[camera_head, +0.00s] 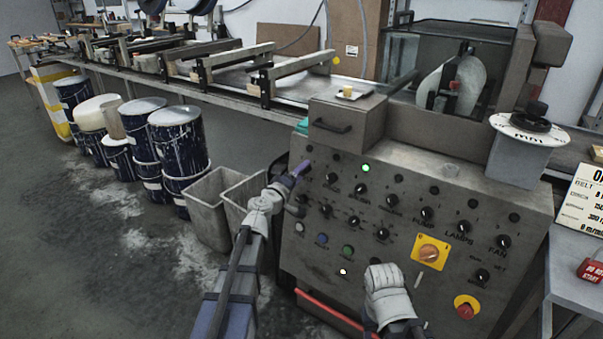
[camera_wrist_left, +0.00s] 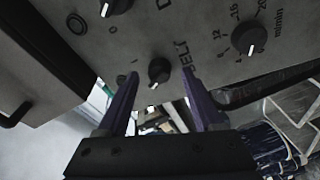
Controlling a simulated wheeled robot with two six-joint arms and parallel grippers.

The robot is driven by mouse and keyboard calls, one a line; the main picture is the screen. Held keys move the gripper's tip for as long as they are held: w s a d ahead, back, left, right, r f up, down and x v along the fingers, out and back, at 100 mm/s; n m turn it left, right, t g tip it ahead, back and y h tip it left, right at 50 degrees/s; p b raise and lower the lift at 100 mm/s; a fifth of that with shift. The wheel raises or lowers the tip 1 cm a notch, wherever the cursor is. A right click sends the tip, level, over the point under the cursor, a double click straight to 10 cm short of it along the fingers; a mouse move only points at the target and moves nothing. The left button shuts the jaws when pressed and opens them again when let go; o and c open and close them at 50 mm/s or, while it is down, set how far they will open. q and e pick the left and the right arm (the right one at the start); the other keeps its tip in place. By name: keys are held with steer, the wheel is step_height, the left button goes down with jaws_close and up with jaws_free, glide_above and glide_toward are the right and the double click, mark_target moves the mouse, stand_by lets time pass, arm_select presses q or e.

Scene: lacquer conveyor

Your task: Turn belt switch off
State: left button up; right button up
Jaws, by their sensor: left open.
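The grey control panel (camera_head: 400,215) carries several black knobs. In the left wrist view the belt switch, a small black knob (camera_wrist_left: 160,71) beside the BELT lettering, lies between and just beyond my gripper's purple fingertips. Its white pointer faces the lower left of that picture; I cannot tell which setting that is. My left gripper (camera_head: 301,169) is open at the panel's upper left edge and hides the belt switch in the head view. The fingers (camera_wrist_left: 160,88) show no clear contact with the knob. Of my right arm only a white wrist part shows, low in front of the panel.
A green lamp (camera_head: 365,168) is lit on the panel. A yellow-backed orange rotary switch (camera_head: 430,251) and a red button (camera_head: 466,308) are lower right. Two grey bins (camera_head: 209,212) and paint drums (camera_head: 179,143) stand left. A speed dial (camera_wrist_left: 250,37) sits near the belt switch.

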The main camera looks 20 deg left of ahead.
arm_select(q)
steer(key=v, duration=0.7)
steer(key=shift+d, duration=0.15)
steer(key=s+d+f+m+g+h, duration=0.2)
steer(key=s+d+f+m+g, duration=0.4)
steer(key=d, duration=0.5)
steer(key=s+d+f+m+g+h, duration=0.2)
steer(key=s+d+f+m+g, duration=0.4)
steer(key=d, duration=0.4)
steer(key=s+a+f+m+g+y, duration=0.2)
steer(key=s+f+g+y, duration=0.15)
steer(key=s, duration=0.45)
steer(key=s+a+f+m+g+y, duration=0.1)
steer(key=s+f+g+y, duration=0.1)
steer(key=s+f+y, duration=0.45)
step_height(320, 180, up, 31)
steer(key=s+h+p, duration=0.1)
steer(key=p, duration=2.8)
steer(key=shift+s+p, duration=0.35)
